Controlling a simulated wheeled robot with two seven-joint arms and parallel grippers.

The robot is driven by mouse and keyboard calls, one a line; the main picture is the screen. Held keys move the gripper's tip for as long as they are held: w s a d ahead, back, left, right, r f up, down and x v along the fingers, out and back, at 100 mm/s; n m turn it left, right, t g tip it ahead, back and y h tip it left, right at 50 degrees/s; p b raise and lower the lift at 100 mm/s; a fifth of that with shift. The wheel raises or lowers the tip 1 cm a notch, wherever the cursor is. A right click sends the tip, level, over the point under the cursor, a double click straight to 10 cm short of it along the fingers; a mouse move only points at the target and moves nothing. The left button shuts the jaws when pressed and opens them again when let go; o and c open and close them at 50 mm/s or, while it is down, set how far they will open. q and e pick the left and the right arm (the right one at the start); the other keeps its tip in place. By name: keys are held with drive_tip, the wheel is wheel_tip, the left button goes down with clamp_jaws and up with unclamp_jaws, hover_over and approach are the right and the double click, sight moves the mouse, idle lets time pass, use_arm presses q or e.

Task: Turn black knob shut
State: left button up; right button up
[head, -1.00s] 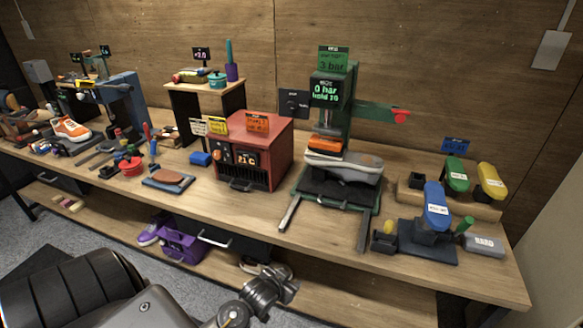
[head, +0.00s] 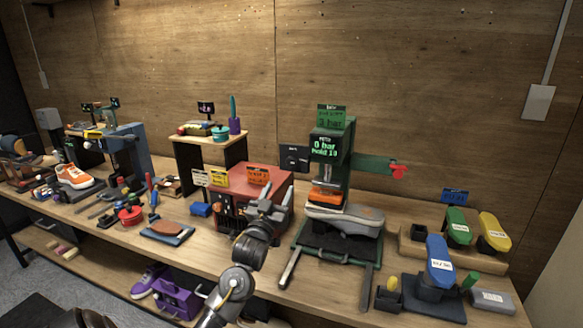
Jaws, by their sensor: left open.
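A black panel (head: 295,158) stands at the left side of the green press (head: 334,170). A dark round shape that may be the black knob shows on it, too small to tell how it is turned. The press display reads 0 bar. My left gripper (head: 276,203) is open and empty in front of the red oven box (head: 262,180), below and left of the black panel and apart from it. It hides part of the oven's front. My right gripper is not in view.
A grey sneaker (head: 345,219) with an orange piece above it sits in the press. A red handle (head: 398,172) sticks out right of the press. The wall above the panel is clear.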

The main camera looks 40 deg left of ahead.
sight(290, 164)
use_arm(q)
drive_tip(key=p+x, duration=0.3)
drive_tip(key=x, duration=0.6)
drive_tip(key=shift+w+a+r, duration=0.15)
drive_tip(key=shift+w+r, duration=0.1)
drive_tip(key=shift+r, duration=0.05)
drive_tip(key=shift+w+a+r+p, duration=0.1)
drive_tip(key=shift+w+a+p, duration=0.15)
drive_tip(key=shift+w, duration=0.25)
